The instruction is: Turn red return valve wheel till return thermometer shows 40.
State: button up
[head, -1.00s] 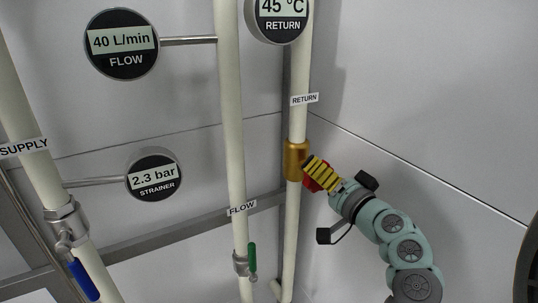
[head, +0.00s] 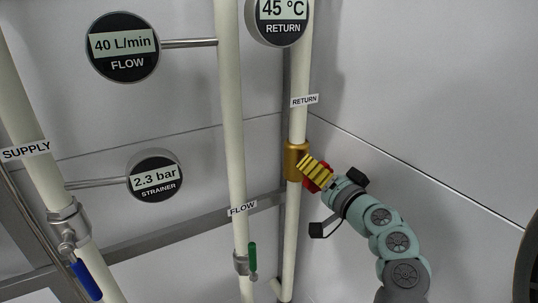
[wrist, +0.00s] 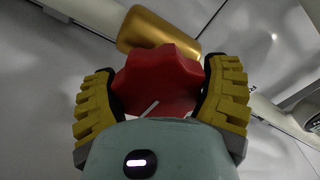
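The red return valve wheel (wrist: 158,80) sits on the brass valve body (wrist: 160,30) in the wrist view, with a white mark on its face. The yellow-padded fingers of my gripper (wrist: 163,98) are on either side of the wheel, close against its rim, and look shut on it. In the head view the brass valve (head: 296,161) is on the return pipe, and my gripper (head: 316,173) covers most of the red wheel (head: 325,183). The return thermometer (head: 283,16) reads 45 °C at the top edge.
The flow pipe (head: 231,130) with its green-handled valve (head: 252,258) stands left of the return pipe. The flow gauge (head: 124,46) reads 40 L/min and the strainer gauge (head: 156,178) 2.3 bar. A blue handle (head: 86,279) is on the supply pipe. A wall runs close on the right.

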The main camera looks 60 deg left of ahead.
jog(key=c, duration=0.4)
jog(key=shift+b, duration=0.35)
jog(key=shift+m+b, duration=0.45)
jog(key=shift+m, duration=0.95)
jog(key=o, duration=1.2)
jog(key=shift+c, duration=0.2)
jog(key=shift+d, duration=0.15)
